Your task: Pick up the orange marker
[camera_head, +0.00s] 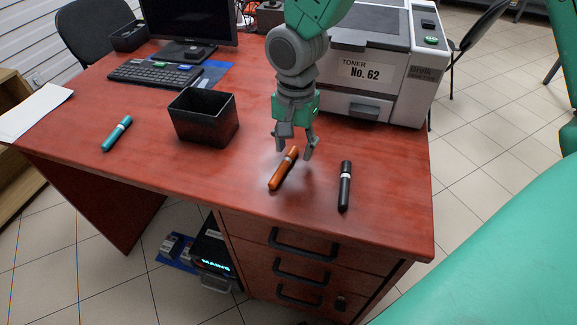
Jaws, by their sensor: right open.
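The orange marker (282,172) lies on the red-brown desk (240,185), near its front edge and slanting up to the right. My right gripper (296,149) points down over the marker's far end, with one finger on each side of it. The gripper is open. I cannot tell whether the fingers touch the marker. My left gripper is not in view.
A black marker (345,187) lies to the right and a teal marker (117,134) at the far left. A black open bin (205,118) stands left of the gripper. A printer (375,65), keyboard (155,74) and monitor (190,20) stand behind.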

